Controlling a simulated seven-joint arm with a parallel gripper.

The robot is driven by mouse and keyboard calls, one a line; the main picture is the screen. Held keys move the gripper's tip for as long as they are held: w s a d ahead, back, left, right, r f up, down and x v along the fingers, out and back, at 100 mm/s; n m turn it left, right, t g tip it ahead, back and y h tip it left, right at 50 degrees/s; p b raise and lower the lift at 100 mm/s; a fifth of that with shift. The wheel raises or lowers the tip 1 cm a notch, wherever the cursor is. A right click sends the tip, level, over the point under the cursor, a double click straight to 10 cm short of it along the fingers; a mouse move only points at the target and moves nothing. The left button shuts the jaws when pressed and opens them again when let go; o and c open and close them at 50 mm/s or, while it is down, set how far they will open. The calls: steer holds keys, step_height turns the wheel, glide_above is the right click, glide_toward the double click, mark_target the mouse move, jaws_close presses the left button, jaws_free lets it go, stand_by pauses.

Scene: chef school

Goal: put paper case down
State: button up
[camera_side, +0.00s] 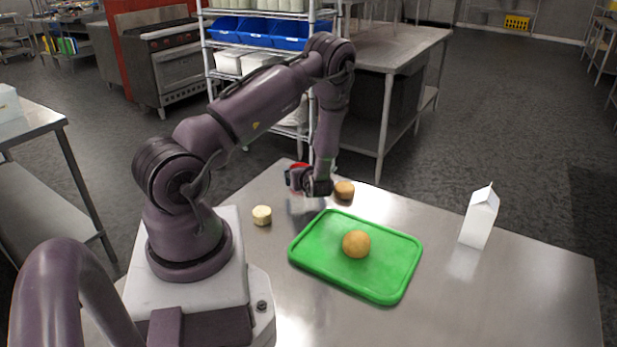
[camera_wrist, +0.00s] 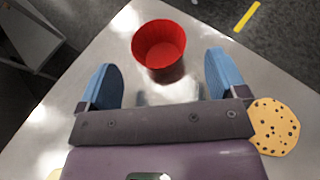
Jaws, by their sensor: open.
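The red paper case (camera_wrist: 158,50) stands with its open top facing up near a corner of the metal table in the wrist view. It is empty inside. In the side view only part of the red case (camera_side: 299,166) shows behind my gripper (camera_side: 308,184). In the wrist view my gripper (camera_wrist: 160,82) is open, with blue fingers wide apart. The case lies just beyond the fingertips, roughly centred between them, and neither finger appears to touch it.
A chocolate-chip cookie (camera_wrist: 274,126) lies right of my gripper; it looks like the brown round item (camera_side: 344,190) in the side view. A pale round piece (camera_side: 262,215) lies left. A green tray (camera_side: 310,271) holds a brown ball (camera_side: 356,244). A white carton (camera_side: 479,217) stands right.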

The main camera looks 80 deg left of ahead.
steer(key=v, duration=0.6)
steer(key=shift+d+r, duration=0.2)
steer(key=d+r+n+g+h, duration=0.1)
steer(key=d+r+n, duration=0.35)
steer(key=r, duration=0.35)
steer(key=d+r+n+g+h, duration=0.25)
steer(key=r+n, duration=0.35)
steer(key=r, duration=0.3)
steer(key=s+d+r+n+t+h, duration=0.3)
steer(key=d+r+t+h, duration=0.1)
steer(key=d, duration=0.7)
steer(key=s+d+r+n+t+h, duration=0.3)
steer(key=d+r, duration=0.5)
steer(key=d, duration=0.4)
steer(key=n+t+h, duration=0.1)
steer(key=t+h, duration=0.1)
steer(key=h, duration=0.1)
steer(key=shift+r, duration=0.35)
